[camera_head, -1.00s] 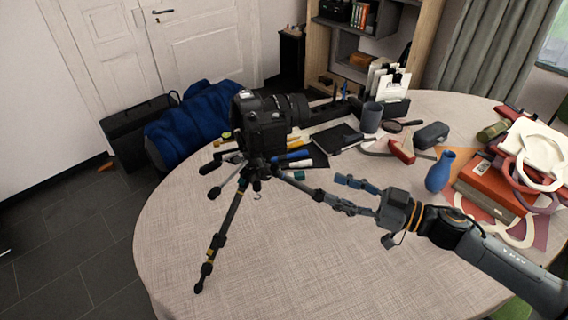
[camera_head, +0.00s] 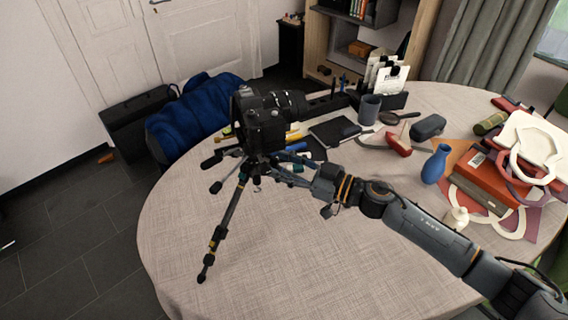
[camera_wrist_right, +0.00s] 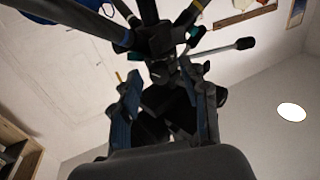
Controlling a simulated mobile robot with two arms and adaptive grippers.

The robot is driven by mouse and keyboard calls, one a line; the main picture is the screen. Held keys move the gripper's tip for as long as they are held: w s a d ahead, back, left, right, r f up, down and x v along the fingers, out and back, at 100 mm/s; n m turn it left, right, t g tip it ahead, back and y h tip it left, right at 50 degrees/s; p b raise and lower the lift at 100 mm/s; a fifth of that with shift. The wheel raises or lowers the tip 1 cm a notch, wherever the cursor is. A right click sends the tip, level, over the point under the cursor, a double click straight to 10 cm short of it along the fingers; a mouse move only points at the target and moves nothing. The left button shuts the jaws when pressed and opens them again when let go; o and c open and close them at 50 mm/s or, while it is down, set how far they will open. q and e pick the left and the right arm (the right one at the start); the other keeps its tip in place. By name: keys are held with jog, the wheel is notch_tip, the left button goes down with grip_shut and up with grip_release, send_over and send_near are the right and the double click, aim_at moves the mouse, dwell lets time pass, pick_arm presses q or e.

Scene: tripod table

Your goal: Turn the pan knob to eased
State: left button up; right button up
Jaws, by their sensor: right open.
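A black camera (camera_head: 262,122) with a long lens sits on a small tripod (camera_head: 226,222) on the round table. The tripod head is just under the camera, with dark handles pointing left. My right gripper (camera_head: 287,168) reaches in from the right, its fingers at the tripod head below the camera. In the right wrist view its two open fingers (camera_wrist_right: 168,105) stand either side of dark tripod head parts. I cannot tell whether they touch. The pan knob cannot be told apart from the dark parts around it. My left gripper is not in view.
The round table (camera_head: 300,260) is clear at the front. Behind the tripod are a grey cup (camera_head: 369,109), a dark notebook (camera_head: 330,134) and pens. At the right are a blue vase (camera_head: 435,164) and red books (camera_head: 484,180).

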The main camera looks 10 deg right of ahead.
jog(key=shift+c, duration=0.5)
grip_shut()
jog(key=shift+n, duration=0.4)
jog(key=shift+r+n+p, duration=0.1)
jog(key=shift+n+p, duration=0.4)
jog(key=shift+n, duration=0.6)
jog(key=n, duration=0.3)
jog(key=shift+n, duration=0.3)
jog(key=n, duration=0.5)
jog(key=n+b, duration=0.2)
jog(key=n, duration=0.4)
